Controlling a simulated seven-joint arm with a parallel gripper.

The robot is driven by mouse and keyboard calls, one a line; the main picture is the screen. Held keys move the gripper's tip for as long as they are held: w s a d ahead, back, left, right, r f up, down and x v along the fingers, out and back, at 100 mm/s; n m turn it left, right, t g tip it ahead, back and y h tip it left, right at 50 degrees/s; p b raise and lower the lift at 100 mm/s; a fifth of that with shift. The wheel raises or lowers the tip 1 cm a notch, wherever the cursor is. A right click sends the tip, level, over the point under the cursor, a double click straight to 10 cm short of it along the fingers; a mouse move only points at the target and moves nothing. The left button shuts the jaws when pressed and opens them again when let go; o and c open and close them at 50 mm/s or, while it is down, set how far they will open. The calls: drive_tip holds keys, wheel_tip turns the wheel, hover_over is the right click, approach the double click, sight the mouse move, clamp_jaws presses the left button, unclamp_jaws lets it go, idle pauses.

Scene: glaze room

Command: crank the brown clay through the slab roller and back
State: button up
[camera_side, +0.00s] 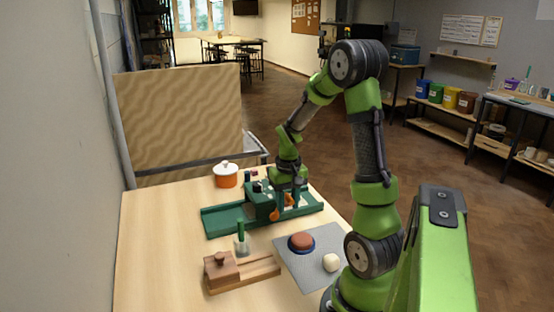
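The slab roller (222,221) is a long green bed with an upright green housing across its middle, standing towards the back of the table. My gripper (283,204) points down at the right side of that housing, beside a small orange part (289,200) that may belong to the crank. The fingers are small and partly hidden, so I cannot tell whether they are open or shut on it. A reddish-brown round lump (301,241), which looks like the brown clay, sits on a dark blue disc in front of the roller. No clay is clearly visible on the roller bed.
A grey mat (313,274) lies under the disc and a cream ball (331,262). A wooden block device (222,272) and a green-handled tool (242,243) stand front left. An orange pot (225,176) with a white lid stands behind the roller. The table's left side is clear.

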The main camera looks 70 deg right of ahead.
drive_tip(key=shift+w+a+r, duration=0.5)
drive_tip(key=shift+w+a, duration=0.35)
drive_tip(key=shift+w, duration=0.05)
drive_tip(key=shift+w+a, duration=1)
drive_tip(key=shift+a, duration=0.1)
